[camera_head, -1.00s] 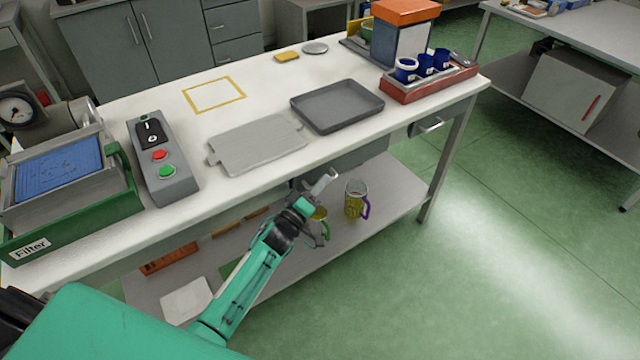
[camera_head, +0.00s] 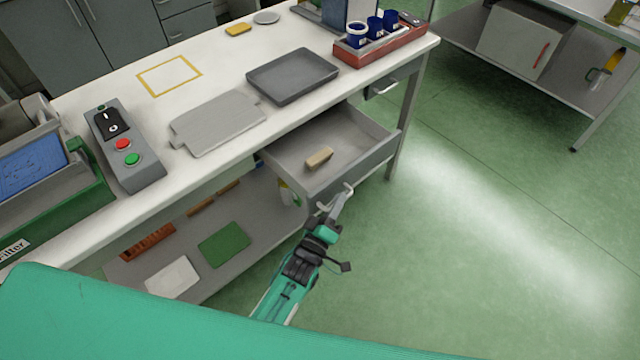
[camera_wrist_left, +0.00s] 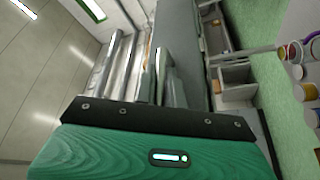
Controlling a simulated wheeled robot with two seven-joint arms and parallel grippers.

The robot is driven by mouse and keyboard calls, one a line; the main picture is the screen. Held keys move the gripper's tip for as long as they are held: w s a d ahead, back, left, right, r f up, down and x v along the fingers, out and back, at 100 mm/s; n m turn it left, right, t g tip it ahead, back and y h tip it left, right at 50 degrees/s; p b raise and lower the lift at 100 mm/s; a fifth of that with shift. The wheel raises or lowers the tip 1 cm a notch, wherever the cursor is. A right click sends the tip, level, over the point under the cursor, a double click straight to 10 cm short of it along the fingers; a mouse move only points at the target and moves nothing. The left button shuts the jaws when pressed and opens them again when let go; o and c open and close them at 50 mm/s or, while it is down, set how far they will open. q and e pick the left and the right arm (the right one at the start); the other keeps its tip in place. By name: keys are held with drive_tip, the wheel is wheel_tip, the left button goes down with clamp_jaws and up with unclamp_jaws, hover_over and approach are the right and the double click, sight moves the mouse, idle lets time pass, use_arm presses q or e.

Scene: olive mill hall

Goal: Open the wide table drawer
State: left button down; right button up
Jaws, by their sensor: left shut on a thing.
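The wide table drawer (camera_head: 290,150) is pulled well out from under the white worktop (camera_head: 200,110), and its grey interior shows. A small tan block (camera_head: 319,157) lies inside it. My left gripper (camera_head: 336,196) is at the drawer's front panel, shut on the drawer's handle (camera_head: 347,187). In the left wrist view the gripper's fingers (camera_wrist_left: 164,75) show close to the grey drawer front. The fingers hide part of the handle. My right gripper is in neither view.
On the worktop are a grey tray (camera_head: 292,75), a grey board (camera_head: 217,122), a control box (camera_head: 130,150) and a red rack (camera_head: 380,48) with blue cups. The green floor (camera_head: 480,220) right of the table is clear.

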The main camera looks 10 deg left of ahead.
use_arm(q)
drive_tip(key=shift+s+d, duration=1.25)
drive_tip(key=shift+d, duration=0.3)
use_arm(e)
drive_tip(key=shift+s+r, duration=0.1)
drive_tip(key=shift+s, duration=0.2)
use_arm(q)
drive_tip(key=c, duration=1.8)
unclamp_jaws()
drive_tip(key=shift+o, duration=0.2)
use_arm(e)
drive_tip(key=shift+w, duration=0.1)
use_arm(q)
drive_tip(key=shift+s+f, duration=0.1)
